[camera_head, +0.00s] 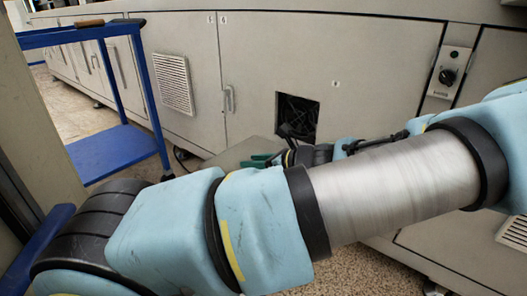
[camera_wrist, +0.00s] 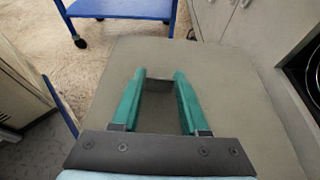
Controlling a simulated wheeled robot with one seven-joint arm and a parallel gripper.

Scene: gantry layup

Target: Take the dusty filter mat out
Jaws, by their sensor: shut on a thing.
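The filter mat is a flat grey-green sheet with rounded corners. In the wrist view the mat (camera_wrist: 235,85) fills much of the picture under and around my gripper (camera_wrist: 160,78). The two green fingers are shut on it, with a darker patch between their tips. In the head view a part of the mat (camera_head: 236,153) shows beyond my arm, beside the green fingers of my gripper (camera_head: 262,160). The mat is clear of the square opening (camera_head: 297,116) in the cabinet, where a dark fan shows. My arm hides much of the mat in the head view.
A blue cart (camera_head: 118,150) with a top and a lower shelf stands at the left; its leg and caster also show in the wrist view (camera_wrist: 78,38). The grey cabinet (camera_head: 265,60) runs along the back, with a vent grille (camera_head: 173,84) and a switch box (camera_head: 449,73).

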